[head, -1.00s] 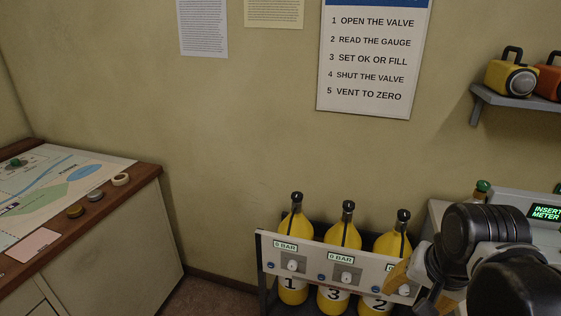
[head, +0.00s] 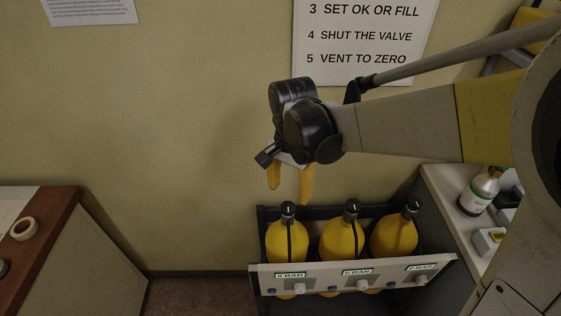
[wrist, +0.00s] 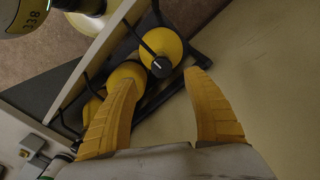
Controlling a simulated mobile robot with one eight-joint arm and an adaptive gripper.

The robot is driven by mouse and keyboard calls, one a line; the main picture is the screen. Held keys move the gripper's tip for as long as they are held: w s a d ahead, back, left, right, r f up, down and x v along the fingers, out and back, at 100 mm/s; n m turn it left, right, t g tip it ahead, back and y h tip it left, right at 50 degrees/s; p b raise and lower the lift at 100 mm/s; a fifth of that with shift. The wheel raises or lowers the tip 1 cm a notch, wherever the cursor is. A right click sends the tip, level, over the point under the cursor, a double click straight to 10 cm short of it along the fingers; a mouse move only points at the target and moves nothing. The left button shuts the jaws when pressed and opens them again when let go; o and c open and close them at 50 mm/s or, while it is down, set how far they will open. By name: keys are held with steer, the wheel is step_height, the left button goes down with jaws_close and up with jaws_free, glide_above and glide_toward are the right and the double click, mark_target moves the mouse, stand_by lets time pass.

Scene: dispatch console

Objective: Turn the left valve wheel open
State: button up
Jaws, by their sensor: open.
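Three yellow cylinders stand in a rack behind a pale front panel. The left cylinder (head: 287,240) carries a small black valve wheel (head: 288,208) with a white mark on top. In the wrist view this valve wheel (wrist: 161,67) shows between my fingertips, beyond them. My gripper (head: 290,194) is open and empty, its yellow fingers pointing down above the left cylinder; it also shows in the wrist view (wrist: 163,76). The fingers look apart from the wheel. The left gauge display (head: 290,275) reads 0 BAR.
The middle cylinder (head: 342,240) and right cylinder (head: 394,235) stand close by in the rack. A white counter (head: 445,190) with a bottle (head: 479,190) is at right. A wooden-edged desk (head: 60,235) is at left. The wall with a sign (head: 360,40) is behind.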

mark_target(288, 206)
step_height(288, 206, down, 7)
steer(key=shift+w+a+f+b, duration=0.1)
steer(key=shift+w+f+b, duration=0.05)
steer(key=shift+b, duration=0.95)
steer(key=c, duration=1.2)
